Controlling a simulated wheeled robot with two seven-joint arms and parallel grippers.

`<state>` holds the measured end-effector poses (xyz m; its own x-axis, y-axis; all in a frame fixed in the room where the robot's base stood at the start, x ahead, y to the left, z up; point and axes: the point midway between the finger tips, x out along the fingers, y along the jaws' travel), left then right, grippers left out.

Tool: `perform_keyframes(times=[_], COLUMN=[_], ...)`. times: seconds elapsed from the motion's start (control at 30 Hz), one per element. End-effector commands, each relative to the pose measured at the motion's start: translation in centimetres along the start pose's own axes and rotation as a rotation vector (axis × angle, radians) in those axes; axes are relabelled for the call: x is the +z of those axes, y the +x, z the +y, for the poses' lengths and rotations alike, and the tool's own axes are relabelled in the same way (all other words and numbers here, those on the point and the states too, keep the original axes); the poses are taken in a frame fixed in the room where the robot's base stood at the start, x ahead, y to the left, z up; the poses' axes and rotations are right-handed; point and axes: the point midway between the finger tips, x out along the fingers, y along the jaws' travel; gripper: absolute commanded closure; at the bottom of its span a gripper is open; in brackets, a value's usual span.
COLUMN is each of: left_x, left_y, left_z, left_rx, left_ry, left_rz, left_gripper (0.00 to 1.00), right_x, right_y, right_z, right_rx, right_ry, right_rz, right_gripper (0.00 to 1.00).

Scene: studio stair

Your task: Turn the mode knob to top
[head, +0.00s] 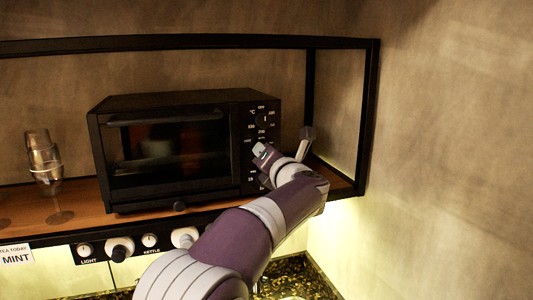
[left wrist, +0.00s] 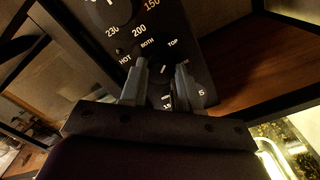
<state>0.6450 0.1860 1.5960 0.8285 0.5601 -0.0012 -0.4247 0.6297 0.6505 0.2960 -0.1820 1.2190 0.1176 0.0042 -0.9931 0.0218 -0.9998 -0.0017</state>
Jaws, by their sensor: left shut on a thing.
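The black toaster oven (head: 185,98) stands on the wooden shelf, its control panel on the right side. In the left wrist view the mode knob (left wrist: 161,76) lies below the temperature dial, with BOTH and TOP printed above it and HOT to the left. A white mark shows on the knob; I cannot tell exactly which label it lines up with. My left gripper (left wrist: 161,66) is shut on this knob, one finger on each side. In the head view my left gripper (head: 261,151) is at the panel and hides the knob. My right gripper is not in view.
The temperature dial (head: 264,120) sits above on the panel. A stack of glasses (head: 43,160) stands on the shelf (head: 80,200) left of the oven. Several knobs, including one by the KETTLE label (head: 150,241), line the shelf's front edge. A black frame post (head: 367,115) stands at right.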

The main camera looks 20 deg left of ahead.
Motion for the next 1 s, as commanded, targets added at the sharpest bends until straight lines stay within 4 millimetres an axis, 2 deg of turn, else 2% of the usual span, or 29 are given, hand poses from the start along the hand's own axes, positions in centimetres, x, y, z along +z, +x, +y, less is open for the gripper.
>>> perform_keyframes(times=[0.3,0.87,0.9,0.97,1.0], left_x=[0.23,0.22,0.22,0.21,0.18], left_y=[-0.05,-0.06,-0.06,-0.06,-0.05], left_z=[0.19,0.16,0.17,0.15,0.13], left_rx=[0.001,0.002,0.002,0.001,0.001], left_ry=[0.116,0.142,0.142,0.142,0.142], left_rz=[-0.004,-0.005,-0.005,-0.004,-0.004], left_gripper=[0.99,0.99,0.59,0.43,0.43], right_x=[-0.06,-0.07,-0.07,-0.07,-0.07], right_y=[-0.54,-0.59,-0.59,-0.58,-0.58], right_z=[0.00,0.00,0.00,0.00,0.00], right_rx=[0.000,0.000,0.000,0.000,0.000], right_ry=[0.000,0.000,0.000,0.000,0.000], right_rz=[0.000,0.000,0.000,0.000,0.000], right_gripper=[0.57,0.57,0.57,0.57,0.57])
